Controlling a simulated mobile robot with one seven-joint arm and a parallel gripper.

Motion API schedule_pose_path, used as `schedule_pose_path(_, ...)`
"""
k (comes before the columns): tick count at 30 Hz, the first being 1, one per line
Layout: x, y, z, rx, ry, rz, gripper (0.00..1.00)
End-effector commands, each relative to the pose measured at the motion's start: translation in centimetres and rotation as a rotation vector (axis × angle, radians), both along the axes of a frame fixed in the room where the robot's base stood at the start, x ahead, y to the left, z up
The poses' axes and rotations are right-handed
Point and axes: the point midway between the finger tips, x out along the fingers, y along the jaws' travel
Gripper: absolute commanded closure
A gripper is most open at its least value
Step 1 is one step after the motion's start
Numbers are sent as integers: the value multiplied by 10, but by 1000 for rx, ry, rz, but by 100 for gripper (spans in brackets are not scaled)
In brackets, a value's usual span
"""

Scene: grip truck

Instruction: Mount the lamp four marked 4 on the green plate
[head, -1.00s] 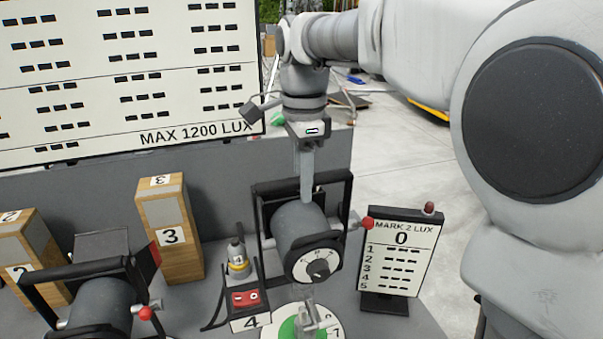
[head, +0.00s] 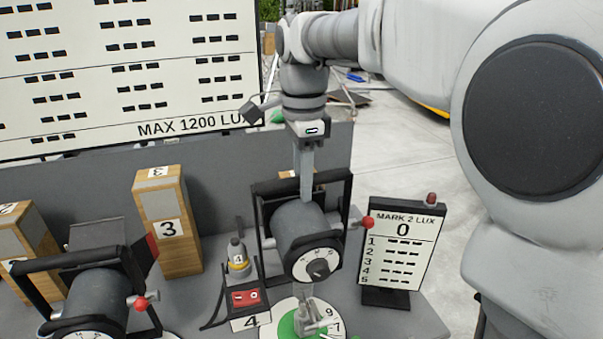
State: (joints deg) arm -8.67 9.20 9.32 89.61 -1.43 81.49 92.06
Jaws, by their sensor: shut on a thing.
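A grey cylindrical lamp (head: 297,224) with a black yoke, a round front dial and a red knob hangs under my gripper (head: 305,192). My gripper points down from above and is shut on it; its fingertips are partly hidden at the yoke. The green plate (head: 288,324), on a white numbered disc, lies just below the lamp at the bottom edge. The lamp's lower fitting overlaps the plate in the picture; I cannot tell whether they touch. A small unit with a red switch and the label 4 (head: 252,322) stands left of the lamp.
A second lamp (head: 95,296) stands at the lower left. Wooden blocks, one marked 3 (head: 168,230), stand behind it. A MARK 2 LUX sign (head: 401,255) reading 0 stands close right of the held lamp. A large board (head: 120,70) stands behind.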

Motion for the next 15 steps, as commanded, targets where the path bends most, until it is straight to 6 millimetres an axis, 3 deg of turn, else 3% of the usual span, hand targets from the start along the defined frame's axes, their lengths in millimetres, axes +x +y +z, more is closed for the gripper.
schedule_pose_path(15, 1, 1, -3, 2, -2, 0, 100)
